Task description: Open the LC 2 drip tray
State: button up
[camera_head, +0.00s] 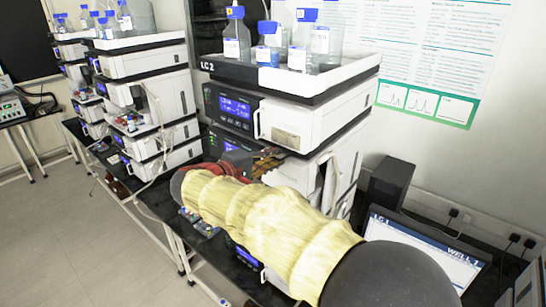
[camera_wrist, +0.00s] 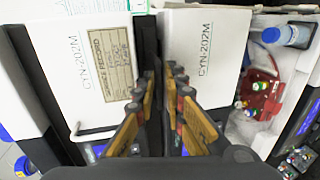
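The LC 2 stack (camera_head: 290,120) stands in the middle of the head view, with its label on the top tray's rim. Its white front panels marked CYN-202M (camera_wrist: 100,70) fill much of the wrist view, with a white handle (camera_wrist: 92,133) at lower left. I cannot clearly single out the drip tray; a dark seam runs between the two panels. My gripper (camera_wrist: 163,80) is in front of this seam. Its brass-coloured fingers stand apart with a narrow gap and nothing visible between them. Contact with the stack cannot be told. In the head view my yellow-sleeved arm hides the lower stack.
Several blue-capped bottles (camera_head: 300,45) stand on the top tray. A red part (camera_wrist: 260,95) and a blue-capped bottle (camera_wrist: 285,36) sit right of my gripper. Floor at left is clear.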

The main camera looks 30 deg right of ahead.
grip_shut()
dwell(0.6)
